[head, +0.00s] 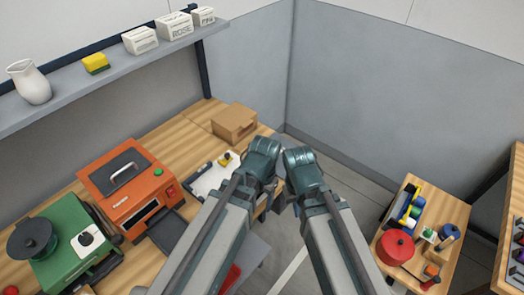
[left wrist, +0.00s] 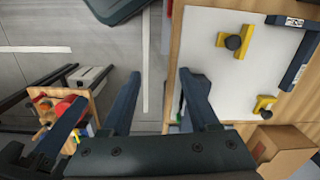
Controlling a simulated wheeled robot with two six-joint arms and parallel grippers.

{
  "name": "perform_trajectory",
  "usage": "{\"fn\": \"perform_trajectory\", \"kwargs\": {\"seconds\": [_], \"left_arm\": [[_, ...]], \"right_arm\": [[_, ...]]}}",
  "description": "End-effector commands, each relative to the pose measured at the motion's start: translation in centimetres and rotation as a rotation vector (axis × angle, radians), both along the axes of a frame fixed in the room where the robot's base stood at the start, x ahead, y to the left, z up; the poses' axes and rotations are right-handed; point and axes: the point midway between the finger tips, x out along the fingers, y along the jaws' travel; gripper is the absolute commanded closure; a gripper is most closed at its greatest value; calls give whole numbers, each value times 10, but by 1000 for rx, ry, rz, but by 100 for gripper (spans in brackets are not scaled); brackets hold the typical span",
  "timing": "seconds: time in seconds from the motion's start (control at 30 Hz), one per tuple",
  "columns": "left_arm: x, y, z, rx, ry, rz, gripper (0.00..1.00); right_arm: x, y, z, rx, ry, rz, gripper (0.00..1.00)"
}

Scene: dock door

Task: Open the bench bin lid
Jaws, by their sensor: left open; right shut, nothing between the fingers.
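A tan box (head: 234,122) stands at the far right end of the wooden bench; it is the likeliest bench bin. Its top looks closed in the head view. It also shows at the lower right of the left wrist view (left wrist: 287,150). My left gripper (head: 263,150) is in front and to the right of it, apart from it. In the left wrist view its two fingers (left wrist: 160,95) are spread with nothing between them. My right gripper (head: 299,158) is beside the left one, shut and empty; its fingertips are hidden in the head view.
A white board (head: 212,177) with yellow clamps lies on the bench near my left gripper. An orange machine (head: 128,185) and a green machine (head: 72,240) stand further left. A shelf (head: 110,70) hangs above. A small table (head: 430,215) with a red pot stands right.

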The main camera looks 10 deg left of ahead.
Motion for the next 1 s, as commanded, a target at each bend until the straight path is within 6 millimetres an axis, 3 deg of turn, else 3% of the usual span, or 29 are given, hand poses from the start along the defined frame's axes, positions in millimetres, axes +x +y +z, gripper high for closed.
{"fn": "perform_trajectory", "kwargs": {"seconds": [0.03,0.3,0.5,0.7,1.0], "left_arm": [[24,-1,6,-32,4,-54,39],[137,13,32,-258,-59,-504,39],[199,36,49,-354,-170,-767,39],[226,51,57,-385,-242,-902,39],[229,52,55,-390,-255,-926,39]], "right_arm": [[0,0,7,0,0,0,100],[0,0,28,0,0,0,100],[0,0,38,0,0,0,100],[0,0,42,0,0,0,100],[0,0,39,0,0,0,100]]}}
